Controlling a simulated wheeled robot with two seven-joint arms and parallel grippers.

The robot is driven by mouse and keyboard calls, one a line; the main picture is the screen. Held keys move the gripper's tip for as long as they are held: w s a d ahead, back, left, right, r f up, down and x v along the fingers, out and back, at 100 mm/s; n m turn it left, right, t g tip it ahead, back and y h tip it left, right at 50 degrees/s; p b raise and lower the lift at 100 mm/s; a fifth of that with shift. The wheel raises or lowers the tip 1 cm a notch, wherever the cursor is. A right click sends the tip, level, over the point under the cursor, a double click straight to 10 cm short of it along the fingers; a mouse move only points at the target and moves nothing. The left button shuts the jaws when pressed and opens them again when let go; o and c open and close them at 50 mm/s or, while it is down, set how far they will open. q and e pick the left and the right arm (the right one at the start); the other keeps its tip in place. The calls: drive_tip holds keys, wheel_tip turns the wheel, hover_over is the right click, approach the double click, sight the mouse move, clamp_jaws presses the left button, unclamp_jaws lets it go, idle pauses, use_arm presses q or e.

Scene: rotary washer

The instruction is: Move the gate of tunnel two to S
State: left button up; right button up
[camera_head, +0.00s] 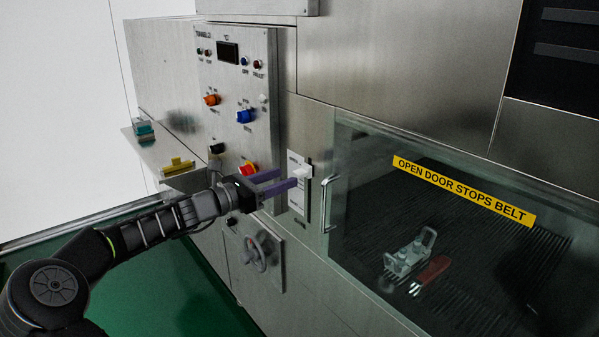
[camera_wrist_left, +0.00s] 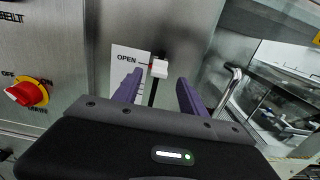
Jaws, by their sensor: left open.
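The gate control is a white knob (camera_head: 301,171) on a white slotted plate (camera_head: 298,205) on the machine front, left of the glass door. The wrist view shows the knob (camera_wrist_left: 159,69) near the slot's upper end, beside the word OPEN. My left gripper (camera_head: 288,177) is open, its purple fingers pointing at the knob. In the wrist view the knob appears between and just beyond the fingertips of the gripper (camera_wrist_left: 158,84); I cannot tell whether they touch it. The lower plate markings are unreadable or hidden. My right gripper is out of view.
A metal door handle (camera_head: 326,204) stands close right of the plate. A red switch knob (camera_wrist_left: 27,93) is at left in the wrist view. A control panel (camera_head: 232,150) with coloured knobs is above, a handwheel (camera_head: 258,251) below. Items lie behind the glass door (camera_head: 470,262).

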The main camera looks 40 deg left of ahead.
sight(296, 173)
use_arm(q)
drive_tip(key=p+x, duration=0.1)
drive_tip(key=x, duration=0.4)
drive_tip(key=shift+w+d, duration=0.1)
drive_tip(key=shift+w, duration=0.05)
drive_tip(key=shift+w+d, duration=0.1)
drive_tip(key=shift+w, duration=0.45)
clamp_jaws()
drive_tip(key=shift+f, duration=0.1)
idle(0.7)
